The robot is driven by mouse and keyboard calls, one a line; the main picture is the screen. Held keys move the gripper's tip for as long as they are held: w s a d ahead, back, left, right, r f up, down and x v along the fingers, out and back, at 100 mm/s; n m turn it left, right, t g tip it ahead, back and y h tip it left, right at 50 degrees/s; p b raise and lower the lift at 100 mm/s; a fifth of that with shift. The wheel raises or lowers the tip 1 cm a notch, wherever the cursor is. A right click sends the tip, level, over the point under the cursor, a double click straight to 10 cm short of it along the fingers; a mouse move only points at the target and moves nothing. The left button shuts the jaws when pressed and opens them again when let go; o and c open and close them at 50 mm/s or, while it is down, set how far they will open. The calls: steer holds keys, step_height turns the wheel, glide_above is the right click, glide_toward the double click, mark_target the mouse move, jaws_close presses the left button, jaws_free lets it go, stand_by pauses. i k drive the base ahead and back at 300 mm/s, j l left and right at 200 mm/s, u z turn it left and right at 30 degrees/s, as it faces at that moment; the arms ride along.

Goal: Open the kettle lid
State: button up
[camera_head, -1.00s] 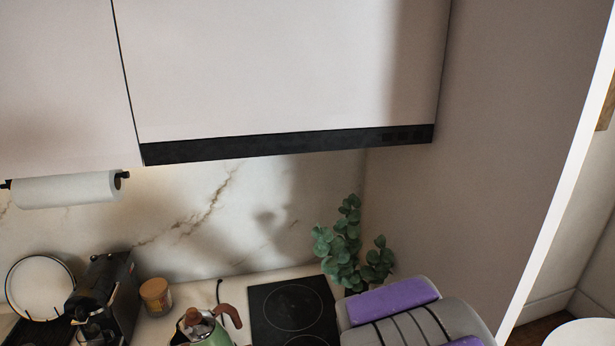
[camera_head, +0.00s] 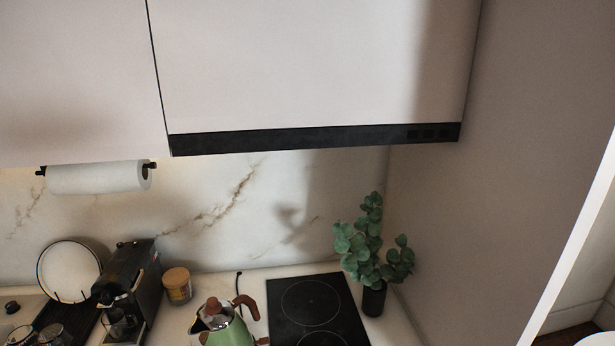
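The green kettle (camera_head: 232,334) stands on the counter at the bottom of the view, just left of the cooktop. Its lower part is cut off by the frame edge. Its lid has a brown wooden knob (camera_head: 212,305) on top and appears to sit on the kettle's mouth. A brown curved handle (camera_head: 246,304) rises at its right side, and the metallic spout area is at the left. My gripper is not in view, so its distance from the kettle cannot be seen.
A black cooktop (camera_head: 315,300) lies right of the kettle, with a potted plant (camera_head: 374,255) beyond. A jar (camera_head: 177,286) and a black coffee machine (camera_head: 132,290) stand to the left. The range hood (camera_head: 315,138) hangs above. A paper towel roll (camera_head: 98,177) hangs at the left.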

mark_target(217, 313)
steer(key=u, duration=1.25)
